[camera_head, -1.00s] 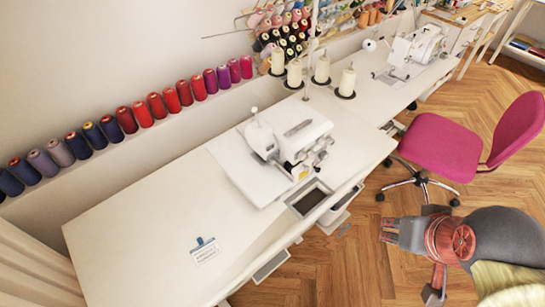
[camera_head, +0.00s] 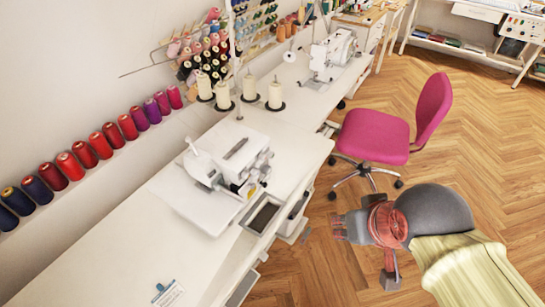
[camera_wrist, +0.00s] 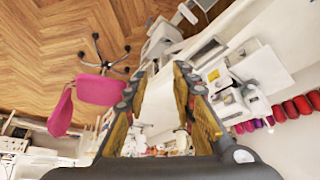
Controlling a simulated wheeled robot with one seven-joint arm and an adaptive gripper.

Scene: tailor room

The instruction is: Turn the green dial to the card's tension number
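The white sewing machine (camera_head: 225,165), a serger type, stands on the long white table, with thread cones behind it. It also shows in the wrist view (camera_wrist: 228,98). Its dials are too small to make out, so I cannot pick out the green one. A small white card (camera_head: 169,294) with a blue clip lies on the table at the bottom edge of the head view; its print is unreadable. My gripper (camera_wrist: 158,75) is open and empty, its two fingers wide apart. It is off the table's front side, over the floor, away from the machine.
The white table (camera_head: 120,240) runs along the wall, with a dark-bottomed tray (camera_head: 263,215) at its front edge beside the machine. A pink chair (camera_head: 375,135) stands beyond my arm. A second machine (camera_head: 330,55) is farther back. Wooden floor is open at right.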

